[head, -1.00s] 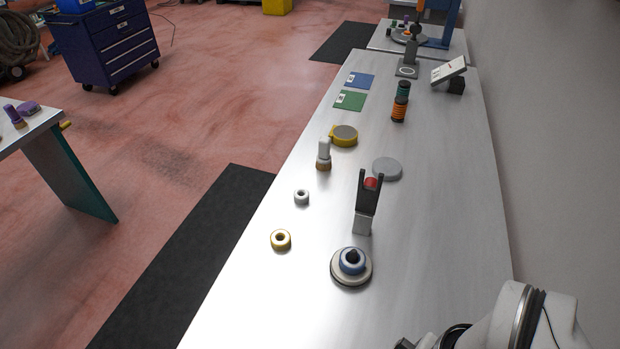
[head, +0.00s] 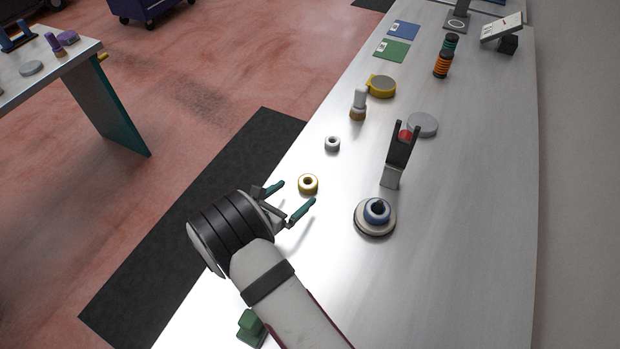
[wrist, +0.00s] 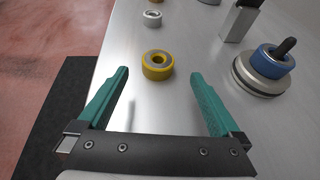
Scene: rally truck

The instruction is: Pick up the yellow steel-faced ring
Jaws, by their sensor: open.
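The yellow steel-faced ring (head: 308,184) lies flat on the metal bench near its left edge, with its grey face and centre hole up. It also shows in the wrist view (wrist: 157,65), just beyond the fingertips and roughly midway between them. My gripper (head: 293,194) is open and empty, its two teal fingers pointing toward the ring. In the wrist view my gripper (wrist: 160,78) has a wide gap between its fingers. I see no finger touching the ring.
A grey ring (head: 332,144) lies beyond the yellow one. To the right, a blue ring (head: 377,210) sits on a round base, with a dark fork-shaped stand (head: 398,160) behind it. A white-topped piece (head: 359,104) stands farther back. A green block (head: 250,327) is by my arm.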

